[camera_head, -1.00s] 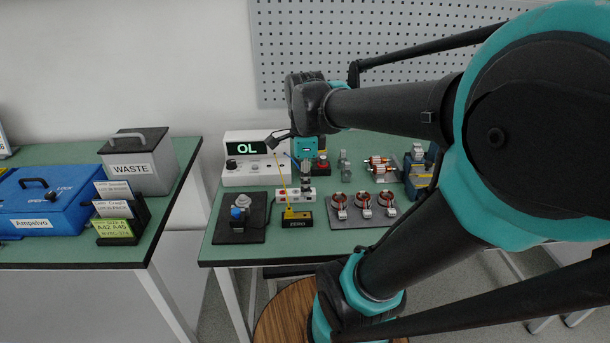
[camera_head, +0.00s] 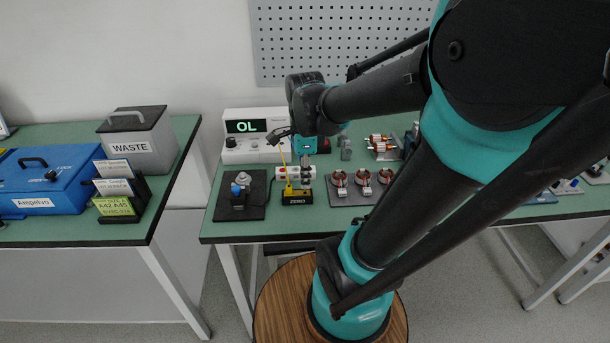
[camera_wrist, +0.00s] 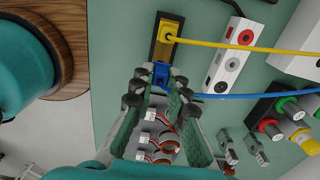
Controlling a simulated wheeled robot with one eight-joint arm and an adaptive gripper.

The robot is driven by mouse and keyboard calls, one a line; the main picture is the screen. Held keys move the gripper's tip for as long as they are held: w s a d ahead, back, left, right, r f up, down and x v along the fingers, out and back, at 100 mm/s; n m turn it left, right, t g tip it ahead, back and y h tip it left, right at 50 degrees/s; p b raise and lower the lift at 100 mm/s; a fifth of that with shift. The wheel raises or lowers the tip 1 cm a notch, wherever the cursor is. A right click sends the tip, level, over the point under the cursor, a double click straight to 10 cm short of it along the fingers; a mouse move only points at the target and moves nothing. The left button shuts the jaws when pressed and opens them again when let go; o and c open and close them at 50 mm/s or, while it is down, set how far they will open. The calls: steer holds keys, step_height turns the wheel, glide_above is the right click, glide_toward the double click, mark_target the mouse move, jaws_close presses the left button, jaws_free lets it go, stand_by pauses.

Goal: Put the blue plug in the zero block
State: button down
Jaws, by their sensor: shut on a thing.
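The blue plug (camera_wrist: 160,72) is between my gripper's fingertips (camera_wrist: 158,92) in the wrist view, with a blue lead running right from it. My gripper is shut on it. The plug is over the end of the zero block (camera_wrist: 155,52) nearer my gripper; I cannot tell whether it is seated in a socket. A yellow plug (camera_wrist: 168,33) is in the block's other end. In the head view the black zero block (camera_head: 297,201) stands near the table's front edge, and my gripper (camera_head: 305,184) is upright at its right half.
A white socket block (camera_wrist: 232,55) stands just behind the zero block. The meter (camera_head: 252,133) reads OL. A dark mat with a blue-knobbed part (camera_head: 240,186) is at left, and several copper-wound stators (camera_head: 362,180) are at right. Yellow and blue leads cross the space behind.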

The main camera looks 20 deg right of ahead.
steer(key=shift+f, duration=1.15)
stand_by(1.7)
steer(key=c, duration=1.4)
jaws_free()
steer(key=shift+r, duration=0.1)
step_height(320, 180, up, 12)
steer(key=shift+f, duration=0.1)
